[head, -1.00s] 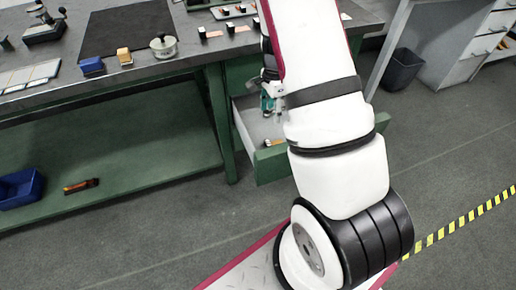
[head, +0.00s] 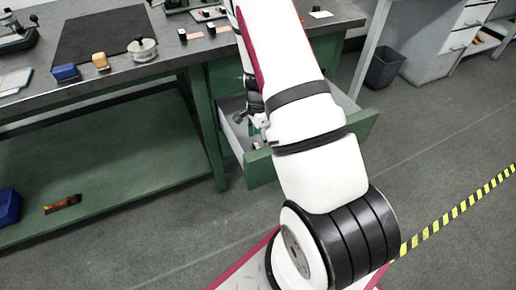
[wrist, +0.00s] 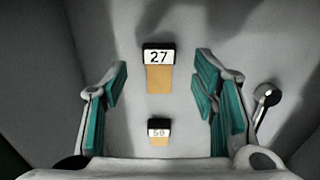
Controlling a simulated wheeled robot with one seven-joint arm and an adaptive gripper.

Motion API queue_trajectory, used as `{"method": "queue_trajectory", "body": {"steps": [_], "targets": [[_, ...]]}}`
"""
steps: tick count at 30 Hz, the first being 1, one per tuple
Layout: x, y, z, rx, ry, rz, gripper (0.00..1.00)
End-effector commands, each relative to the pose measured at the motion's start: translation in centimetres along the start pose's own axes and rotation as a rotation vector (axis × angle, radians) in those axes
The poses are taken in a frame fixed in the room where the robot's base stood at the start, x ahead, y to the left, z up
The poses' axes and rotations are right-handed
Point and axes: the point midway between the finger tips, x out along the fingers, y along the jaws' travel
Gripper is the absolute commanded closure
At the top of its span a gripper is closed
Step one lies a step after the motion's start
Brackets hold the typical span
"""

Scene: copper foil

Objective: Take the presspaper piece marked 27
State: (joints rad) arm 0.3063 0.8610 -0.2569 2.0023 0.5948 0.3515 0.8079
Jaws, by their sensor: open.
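The presspaper piece marked 27 (wrist: 159,78) is a tan slip with a black-topped block carrying a white label "27". It lies on the drawer floor in the wrist view, between and slightly beyond my open fingers. My gripper (wrist: 160,98) has teal pads spread wide on both sides of it, touching nothing that I can see. A second tan piece (wrist: 159,131) with a smaller label, apparently 50, lies nearer the palm. In the head view my gripper (head: 256,130) is down at the open drawer (head: 259,168), mostly hidden by my arm.
A dark-headed metal object (wrist: 266,98) lies right of the fingers in the drawer. Drawer walls stand close around. A bin (head: 385,67) stands at right.

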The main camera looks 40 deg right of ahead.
Motion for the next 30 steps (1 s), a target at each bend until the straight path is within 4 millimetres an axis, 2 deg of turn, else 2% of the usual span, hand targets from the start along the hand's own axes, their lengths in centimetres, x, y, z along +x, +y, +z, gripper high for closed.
{"method": "queue_trajectory", "body": {"steps": [3,6,13,19,30], "targets": [[2.2,0.2,0.1,0.003,0.000,0.003,0.47],[3.1,0.1,0.1,0.002,0.000,0.000,0.47],[3.1,0.1,0.1,0.001,0.000,-0.001,0.47],[3.1,0.1,0.1,0.001,0.000,0.000,0.92],[2.6,0.1,0.1,0.001,0.001,-0.001,0.92]]}}
